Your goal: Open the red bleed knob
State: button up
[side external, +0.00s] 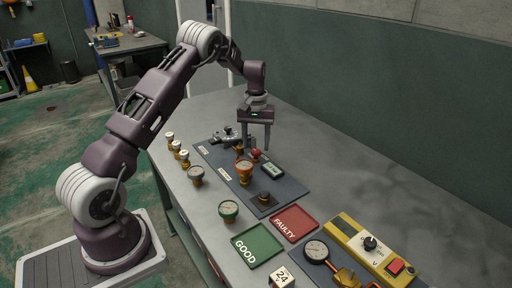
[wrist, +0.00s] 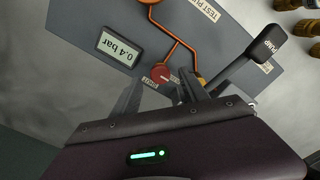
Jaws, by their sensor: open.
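The red bleed knob (wrist: 161,76) sits on the dark test plate (wrist: 225,25), beside a small label, in the wrist view. It also shows as a small red cap in the side external view (side external: 256,155). My gripper (side external: 256,148) points down over the plate with its fingers apart and empty. In the wrist view the gripper's fingertips (wrist: 160,92) lie to either side of the knob in the picture. I cannot tell whether either finger touches it. A display (wrist: 118,48) beside the knob reads 0.4 bar.
A black pump lever (wrist: 265,45) rises close to the right finger. A gauge (side external: 245,168) stands on the plate near the knob. Loose gauges (side external: 229,209), a green GOOD tray (side external: 258,245), a red FAULTY tray (side external: 295,222) and a yellow device (side external: 370,245) lie nearer the camera.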

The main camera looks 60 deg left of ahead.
aim_at(256, 151)
jog(key=shift+r, duration=2.6)
jog(key=s+d+r+m+t, duration=0.2)
jog(key=s+d+r, duration=0.5)
jog(key=d+r, duration=0.25)
jog(key=s+d+r+m+t, duration=0.1)
jog(key=s+d+r+m, duration=0.2)
jog(key=s+d+r, duration=0.6)
jog(key=s+d+f+m+t, duration=0.1)
jog(key=s+d+m, duration=0.1)
jog(key=s, duration=0.6)
jog(key=s+d+m+t, duration=0.1)
jog(key=s+d, duration=0.3)
jog(key=s, duration=0.4)
jog(key=shift+d+f+m+t, duration=0.3)
jog(key=shift+f+m, duration=0.05)
jog(key=shift+m, duration=0.25)
